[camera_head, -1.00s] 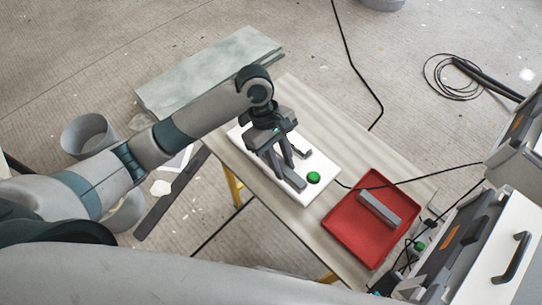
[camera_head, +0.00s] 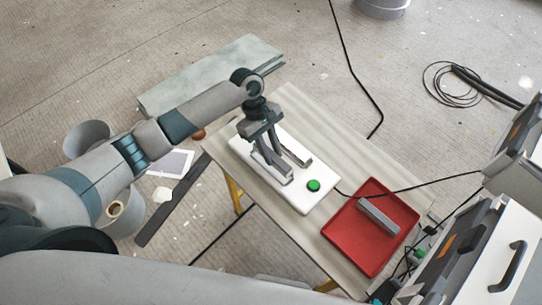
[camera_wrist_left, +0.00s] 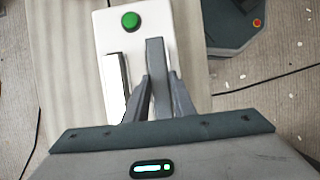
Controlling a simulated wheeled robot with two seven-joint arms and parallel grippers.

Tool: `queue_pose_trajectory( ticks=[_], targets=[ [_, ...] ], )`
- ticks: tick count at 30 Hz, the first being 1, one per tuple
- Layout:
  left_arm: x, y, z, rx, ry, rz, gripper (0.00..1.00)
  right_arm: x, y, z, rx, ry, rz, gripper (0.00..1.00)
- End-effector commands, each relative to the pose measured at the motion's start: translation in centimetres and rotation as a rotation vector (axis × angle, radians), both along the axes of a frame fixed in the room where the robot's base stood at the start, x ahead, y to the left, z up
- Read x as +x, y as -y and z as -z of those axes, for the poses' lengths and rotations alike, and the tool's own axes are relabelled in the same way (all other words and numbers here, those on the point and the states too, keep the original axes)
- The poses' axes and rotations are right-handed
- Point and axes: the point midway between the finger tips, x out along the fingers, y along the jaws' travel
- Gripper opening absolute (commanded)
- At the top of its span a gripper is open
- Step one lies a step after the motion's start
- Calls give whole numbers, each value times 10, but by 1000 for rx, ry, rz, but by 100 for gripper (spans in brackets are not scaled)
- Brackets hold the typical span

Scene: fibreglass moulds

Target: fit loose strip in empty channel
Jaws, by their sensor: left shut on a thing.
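A white board (camera_head: 304,200) with a green button (camera_head: 314,186) lies on the table. My left gripper (camera_head: 275,167) points down over the board, shut on a grey strip (camera_wrist_left: 155,60). The strip lies along the board, level as far as I can see; whether it touches the board or hangs just above is unclear. Beside it on the board is a dark-edged channel with a pale inside (camera_wrist_left: 115,85), left of the strip in the wrist view. Another grey strip (camera_head: 378,215) lies in the red tray (camera_head: 343,243). My right gripper is not in view.
The pale wooden table (camera_head: 296,105) has free room behind the board. A black cable (camera_head: 430,180) crosses over the tray. White machine boxes (camera_head: 500,250) stand at the right. A grey-green slab (camera_head: 215,75) and a bucket (camera_head: 88,138) are on the floor.

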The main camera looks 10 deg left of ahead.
Motion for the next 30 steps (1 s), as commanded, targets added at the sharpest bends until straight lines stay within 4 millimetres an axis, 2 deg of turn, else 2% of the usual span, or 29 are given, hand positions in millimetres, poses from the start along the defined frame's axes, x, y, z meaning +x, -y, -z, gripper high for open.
queue_pose_trajectory(
  ticks=[4, 14, 17, 24, 30],
  targets=[
    [6, -3, 4, -1, 1, 0, 0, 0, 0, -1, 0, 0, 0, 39],
    [6, -3, 5, -1, 0, 0, 0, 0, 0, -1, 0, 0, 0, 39],
    [6, -3, 11, 0, -2, -1, 0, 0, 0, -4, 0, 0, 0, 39],
    [6, -4, 38, 0, -1, -2, 0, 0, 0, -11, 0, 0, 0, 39],
    [6, -3, 44, -1, 2, -1, 0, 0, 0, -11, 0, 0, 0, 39]
  ],
)
